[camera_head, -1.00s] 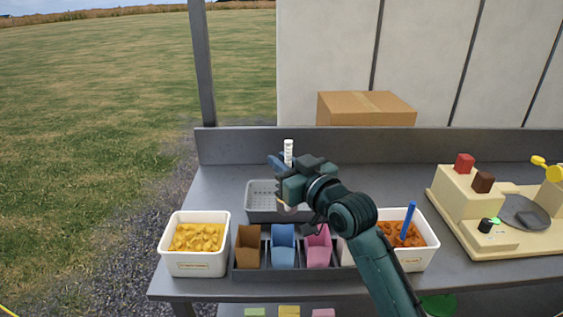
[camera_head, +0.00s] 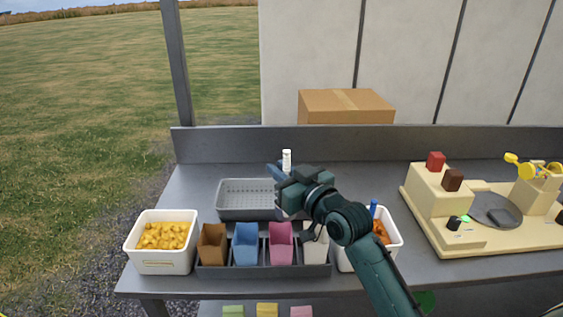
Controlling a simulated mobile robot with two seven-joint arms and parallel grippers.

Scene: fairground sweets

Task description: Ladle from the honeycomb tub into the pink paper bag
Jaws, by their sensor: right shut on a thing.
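The pink paper bag (camera_head: 280,246) stands open in a dark rack, between a blue and a white bag. The left white tub (camera_head: 160,263) holds golden-yellow chunks. The right white tub (camera_head: 392,251) holds orange-brown pieces and a blue-handled tool; my arm partly covers it. The label on the left tub is too small to read, so I cannot tell for sure which is honeycomb. My right gripper (camera_head: 291,190) is shut on a white-handled tool (camera_head: 287,160), upright, behind and above the pink bag. Its lower end is mostly hidden. My left gripper is not in view.
A grey perforated tray (camera_head: 232,204) lies behind the rack. A brown bag (camera_head: 212,246) and the blue bag (camera_head: 245,245) fill the rack's left side. A cream machine (camera_head: 440,200) stands at the right. A cardboard box (camera_head: 346,107) is behind the counter's back wall.

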